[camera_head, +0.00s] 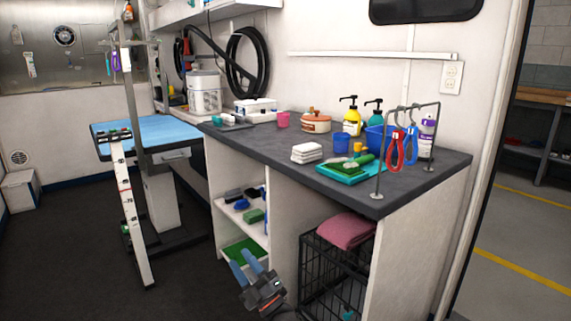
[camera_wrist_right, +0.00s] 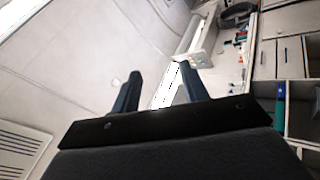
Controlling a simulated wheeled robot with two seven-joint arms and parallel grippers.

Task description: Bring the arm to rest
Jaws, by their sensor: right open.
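My right gripper (camera_head: 246,262) shows at the bottom of the head view, low in front of the counter's open shelves. Its two blue-grey fingers point up and stand apart with nothing between them. In the right wrist view the fingers (camera_wrist_right: 157,84) are also apart and empty, with the van's wall and ceiling behind them. My left gripper is in neither view.
The dark counter (camera_head: 278,150) holds pump bottles, a turquoise tray (camera_head: 350,175) and a rack with hanging tools (camera_head: 400,148). Below stand shelves (camera_head: 243,200) and a wire crate (camera_head: 330,275) with a pink towel. A blue-topped grooming table (camera_head: 160,130) stands left. Dark floor lies between.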

